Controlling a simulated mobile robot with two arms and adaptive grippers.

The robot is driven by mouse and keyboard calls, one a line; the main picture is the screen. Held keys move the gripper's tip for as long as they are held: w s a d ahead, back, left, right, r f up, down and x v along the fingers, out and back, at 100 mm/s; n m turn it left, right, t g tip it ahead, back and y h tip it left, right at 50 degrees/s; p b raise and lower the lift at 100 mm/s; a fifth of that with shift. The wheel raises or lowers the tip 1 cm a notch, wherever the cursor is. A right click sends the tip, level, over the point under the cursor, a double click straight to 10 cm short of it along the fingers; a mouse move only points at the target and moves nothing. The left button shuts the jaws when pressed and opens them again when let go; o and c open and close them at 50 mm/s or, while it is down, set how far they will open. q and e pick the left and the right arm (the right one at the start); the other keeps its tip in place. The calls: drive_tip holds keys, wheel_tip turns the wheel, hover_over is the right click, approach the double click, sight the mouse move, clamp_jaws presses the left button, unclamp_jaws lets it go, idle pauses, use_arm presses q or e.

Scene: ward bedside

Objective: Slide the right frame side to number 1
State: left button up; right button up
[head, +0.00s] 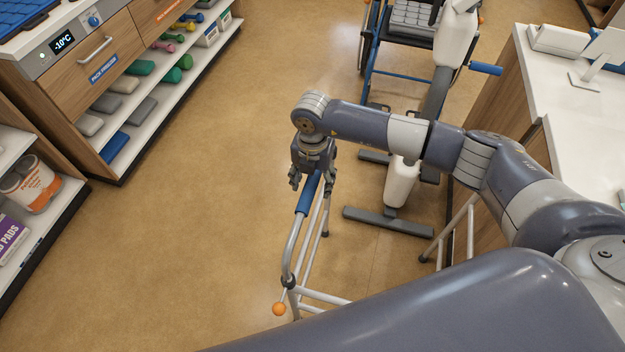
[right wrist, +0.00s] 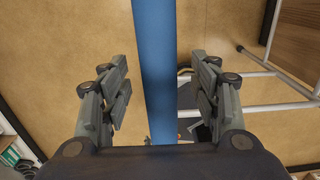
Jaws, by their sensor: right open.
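A grey tubular walking frame (head: 290,262) stands on the floor below my right arm, with a blue grip (head: 307,195) along its top rail. My right gripper (head: 311,180) points down at the far end of this grip. In the right wrist view the blue grip (right wrist: 155,60) runs between the two open fingers (right wrist: 162,90), with a gap on each side. I cannot tell how far above the grip the fingertips are. No number marks can be read on the frame. My left gripper is not in view.
An orange ball (head: 279,309) sits by the frame's near end. A wheeled chair (head: 405,30) and a grey floor base (head: 390,220) stand beyond. A white counter (head: 580,120) is at the right, shelves (head: 150,90) at the left. The floor (head: 190,240) between is clear.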

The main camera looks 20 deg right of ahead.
drive_tip(key=shift+r, duration=0.1)
wheel_tip(320, 180, up, 7)
drive_tip(key=p, duration=0.5)
idle(0.5)
